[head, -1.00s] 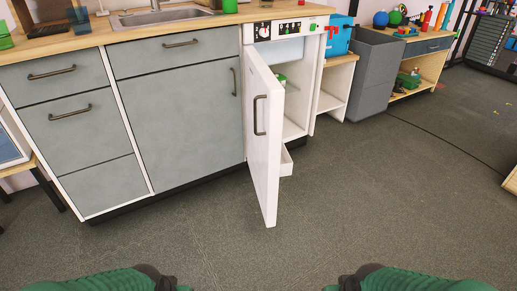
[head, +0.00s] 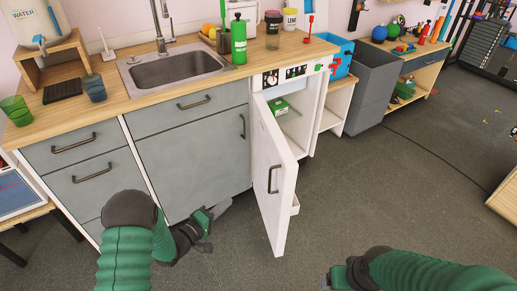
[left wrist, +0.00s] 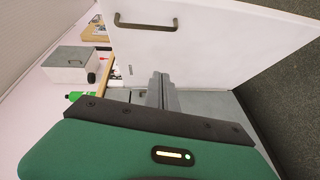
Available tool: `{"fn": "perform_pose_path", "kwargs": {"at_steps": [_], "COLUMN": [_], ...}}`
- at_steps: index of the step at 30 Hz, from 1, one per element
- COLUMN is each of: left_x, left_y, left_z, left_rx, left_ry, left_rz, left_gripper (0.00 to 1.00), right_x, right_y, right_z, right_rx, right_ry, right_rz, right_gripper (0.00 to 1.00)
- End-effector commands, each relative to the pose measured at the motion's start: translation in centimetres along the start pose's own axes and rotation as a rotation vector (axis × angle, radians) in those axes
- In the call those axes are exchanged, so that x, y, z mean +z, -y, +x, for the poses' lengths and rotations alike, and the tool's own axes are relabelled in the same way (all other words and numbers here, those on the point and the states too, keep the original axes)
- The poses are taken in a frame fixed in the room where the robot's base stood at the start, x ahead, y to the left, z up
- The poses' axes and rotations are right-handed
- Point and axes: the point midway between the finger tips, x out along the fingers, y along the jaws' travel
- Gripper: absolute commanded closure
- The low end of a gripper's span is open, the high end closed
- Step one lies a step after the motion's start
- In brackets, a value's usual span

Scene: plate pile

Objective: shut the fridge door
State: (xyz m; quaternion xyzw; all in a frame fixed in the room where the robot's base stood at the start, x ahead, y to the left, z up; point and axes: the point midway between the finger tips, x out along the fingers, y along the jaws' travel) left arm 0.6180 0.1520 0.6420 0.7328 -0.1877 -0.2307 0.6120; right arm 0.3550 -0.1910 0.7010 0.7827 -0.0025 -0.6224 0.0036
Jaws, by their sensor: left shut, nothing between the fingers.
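The white fridge door (head: 274,180) stands open, swung out from the fridge (head: 293,112) under the counter. Its dark handle (head: 272,180) is on the outer face, which points left. My left gripper (head: 222,207) is shut and empty, low in front of the grey cabinet and left of the door, with a gap between them in the head view. In the left wrist view its fingers (left wrist: 160,88) point toward a white panel with a dark handle, seemingly the door (left wrist: 215,55). My right arm shows at the bottom right; its gripper is out of the picture.
The grey cabinets (head: 185,145) stand left of the fridge under a wooden counter with a sink (head: 175,72). A green box (head: 279,107) is inside the fridge. A grey bin (head: 374,85) stands to its right. The floor (head: 350,190) right of the door is clear.

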Motion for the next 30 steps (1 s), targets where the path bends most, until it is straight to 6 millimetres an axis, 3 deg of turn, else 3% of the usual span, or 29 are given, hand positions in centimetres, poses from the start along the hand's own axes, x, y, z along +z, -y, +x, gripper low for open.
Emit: {"fn": "perform_pose_path", "kwargs": {"at_steps": [1,7,21,24,30], "left_x": [0.5,1.5,1.9,3.4,4.6], "left_y": [-1.6,-1.9,-2.7,-3.1,-3.6], "left_z": [-0.5,0.0,9.4,10.5,11.6], "left_rx": [0.048,0.118,0.119,0.115,0.115], "left_ry": [0.028,0.068,0.067,0.068,0.064], "left_rz": [-0.068,-0.151,-0.150,-0.152,-0.152], "left_gripper": [1.00,1.00,1.00,1.00,1.00], "right_x": [-0.4,-0.3,0.3,0.4,0.5], "right_y": [0.0,0.0,0.0,0.0,0.0], "right_z": [-2.0,-1.5,1.2,1.6,1.9], "right_rx": [0.000,0.000,0.000,0.000,0.000], "right_ry": [0.001,0.002,0.002,0.002,0.001], "right_rz": [0.000,0.001,0.000,0.000,0.001], "right_gripper": [0.21,0.21,0.21,0.21,0.21]}}
